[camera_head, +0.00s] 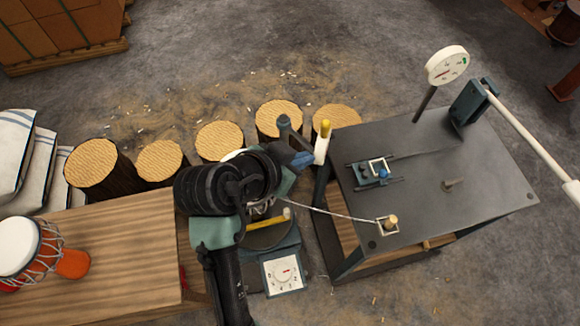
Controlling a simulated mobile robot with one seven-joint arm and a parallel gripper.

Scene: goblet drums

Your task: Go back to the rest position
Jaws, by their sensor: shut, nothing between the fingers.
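My black and grey-green arm rises from the bottom of the head view and bends over the gap between the wooden bench and the dark metal table. My gripper (302,158) is at its upper end, pointing right, near the left corner of the metal table (480,150). It looks shut and holds nothing that I can see. A white post with a yellow top (322,143) stands just right of it; I cannot tell whether they touch. The arm hides part of the scale (284,272) with a white dial below it.
The wooden bench (110,250) at left holds an orange and white drum (70,264). Several log stumps (219,138) stand in a row behind the arm. The metal table carries a small clamp device (375,172), a wooden peg (391,222) with a cord, a round gauge (447,66) and a long white lever (530,140). Open floor lies behind the stumps.

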